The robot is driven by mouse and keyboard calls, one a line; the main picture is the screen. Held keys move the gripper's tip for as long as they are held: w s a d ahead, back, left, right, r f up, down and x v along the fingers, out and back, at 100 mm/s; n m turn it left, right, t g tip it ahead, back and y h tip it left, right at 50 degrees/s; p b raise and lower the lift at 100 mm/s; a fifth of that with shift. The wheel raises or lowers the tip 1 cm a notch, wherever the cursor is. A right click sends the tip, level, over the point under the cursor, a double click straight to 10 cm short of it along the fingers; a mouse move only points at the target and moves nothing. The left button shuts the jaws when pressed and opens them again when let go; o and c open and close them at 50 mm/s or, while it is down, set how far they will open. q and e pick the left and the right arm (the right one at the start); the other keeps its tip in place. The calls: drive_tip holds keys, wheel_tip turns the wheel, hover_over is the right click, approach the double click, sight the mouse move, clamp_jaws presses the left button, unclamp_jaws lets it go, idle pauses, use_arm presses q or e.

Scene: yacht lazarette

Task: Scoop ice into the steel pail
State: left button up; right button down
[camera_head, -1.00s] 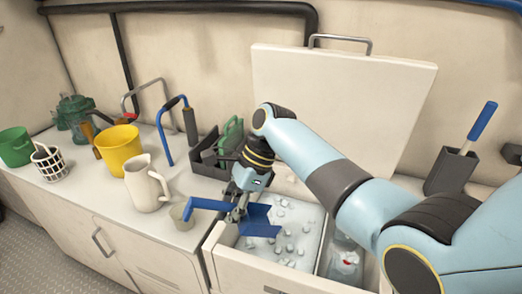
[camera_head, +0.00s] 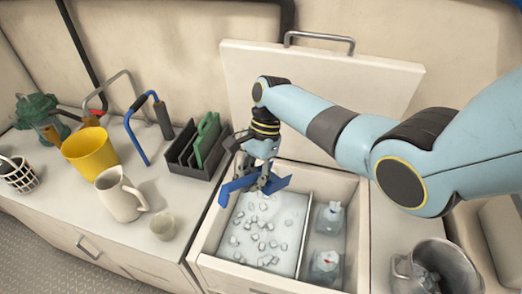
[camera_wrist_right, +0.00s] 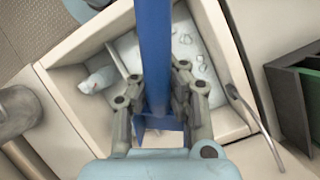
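My right gripper (camera_head: 264,180) is shut on the blue scoop (camera_head: 238,184), over the back-left part of the ice bin. The scoop's handle fills the middle of the right wrist view (camera_wrist_right: 154,45). Whether ice is in the scoop is hidden. Pale ice cubes (camera_head: 262,246) lie scattered in the left compartment of the open cool box (camera_head: 206,238). The steel pail (camera_head: 462,272) stands at the lower right, apart from the gripper, partly cut off; it also seems to show at the wrist view's left edge (camera_wrist_right: 14,112). My left gripper is out of view.
Two clear bottles (camera_head: 329,218) stand in the box's right compartment. The raised lid (camera_head: 240,90) stands behind. Left of the box are a dark rack (camera_head: 196,160), a small beige cup (camera_head: 163,226), a white jug (camera_head: 120,198) and a yellow bucket (camera_head: 90,154).

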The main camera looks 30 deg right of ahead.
use_arm(q)
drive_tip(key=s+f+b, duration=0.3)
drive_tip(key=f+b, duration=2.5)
drive_tip(key=b, duration=0.1)
use_arm(e)
wheel_tip(320, 180, down, 26)
drive_tip(key=s+d+r, duration=0.1)
drive_tip(key=d, duration=0.1)
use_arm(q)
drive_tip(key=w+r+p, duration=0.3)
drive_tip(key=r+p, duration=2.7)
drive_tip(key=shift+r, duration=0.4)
use_arm(e)
wheel_tip(320, 180, up, 27)
drive_tip(key=shift+a+n, duration=0.3)
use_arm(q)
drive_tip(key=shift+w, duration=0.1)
use_arm(e)
drive_tip(key=shift+s+f, duration=0.1)
